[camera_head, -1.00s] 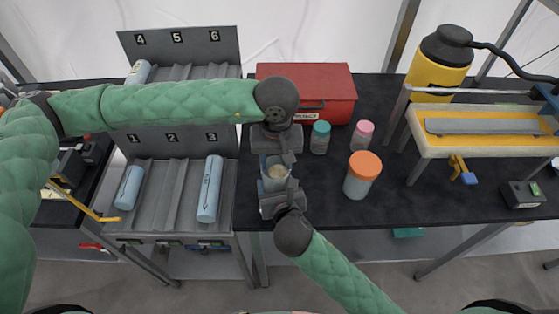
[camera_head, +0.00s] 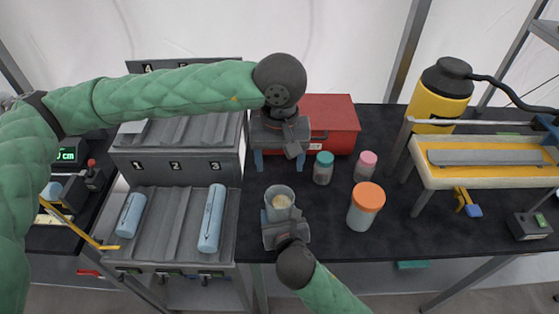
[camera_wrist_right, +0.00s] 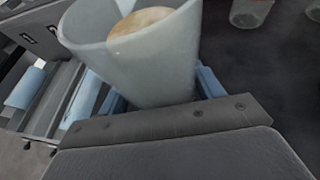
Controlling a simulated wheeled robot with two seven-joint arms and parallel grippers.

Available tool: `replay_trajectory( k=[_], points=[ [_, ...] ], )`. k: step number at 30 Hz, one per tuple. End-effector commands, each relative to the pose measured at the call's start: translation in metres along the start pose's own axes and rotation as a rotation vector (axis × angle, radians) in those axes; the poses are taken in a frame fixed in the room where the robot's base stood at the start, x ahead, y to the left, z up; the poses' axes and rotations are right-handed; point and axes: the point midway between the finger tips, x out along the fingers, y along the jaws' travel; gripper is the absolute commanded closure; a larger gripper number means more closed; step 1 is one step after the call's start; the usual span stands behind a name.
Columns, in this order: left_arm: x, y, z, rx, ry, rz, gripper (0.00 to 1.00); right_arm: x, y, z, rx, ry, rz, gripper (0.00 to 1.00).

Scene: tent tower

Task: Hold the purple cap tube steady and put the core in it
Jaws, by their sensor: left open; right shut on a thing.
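A clear, open-topped tube (camera_head: 279,191) stands on the black bench in front of the red box. It also shows large in the right wrist view (camera_wrist_right: 150,75). A beige core (camera_head: 281,202) is inside it, and its rounded top (camera_wrist_right: 140,20) shows near the rim. My right gripper (camera_head: 283,216) is shut on the tube from the near side, with a blue finger on each side. My left gripper (camera_head: 280,160) is open and empty, above and behind the tube, apart from it. No purple cap shows. Whether the tube's base touches the bench is hidden.
Jars with teal (camera_head: 324,168), pink (camera_head: 366,166) and orange lids (camera_head: 366,205) stand right of the tube. The red box (camera_head: 332,115) is behind. A grey rack (camera_head: 175,225) holds blue rolls at left. A yellow-topped stand (camera_head: 480,160) is at right. The bench front is clear.

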Motion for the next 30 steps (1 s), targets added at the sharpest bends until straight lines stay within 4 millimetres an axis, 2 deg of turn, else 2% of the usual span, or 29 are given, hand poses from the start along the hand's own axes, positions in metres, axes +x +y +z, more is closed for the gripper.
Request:
replay_trajectory(
  k=[2,3,6,7,16,20,30],
  points=[
    [0.0,0.0,0.0,0.0,0.0,0.0,0.33,0.0,0.0,0.001,0.0,-0.001,0.0,0.56],
    [0.0,0.0,0.0,0.0,0.0,0.0,0.33,0.0,0.0,0.001,0.0,-0.002,0.0,0.32],
    [0.0,0.0,0.0,0.0,0.0,0.0,0.33,0.0,0.0,0.001,0.0,-0.002,0.0,0.12],
    [0.0,0.0,0.0,0.0,0.0,0.0,0.33,0.0,0.0,0.001,0.0,-0.002,0.0,0.08],
    [0.0,0.0,0.0,0.0,0.001,0.0,0.33,-0.001,0.0,0.0,0.0,0.0,0.0,0.08],
    [0.0,0.0,0.0,0.0,0.001,0.0,0.33,-0.01,0.0,0.0,-0.001,-0.001,0.001,0.08],
    [0.0,0.0,0.0,0.0,0.001,0.0,0.33,-0.071,0.0,-0.001,0.0,0.001,0.001,0.08]
  ],
)
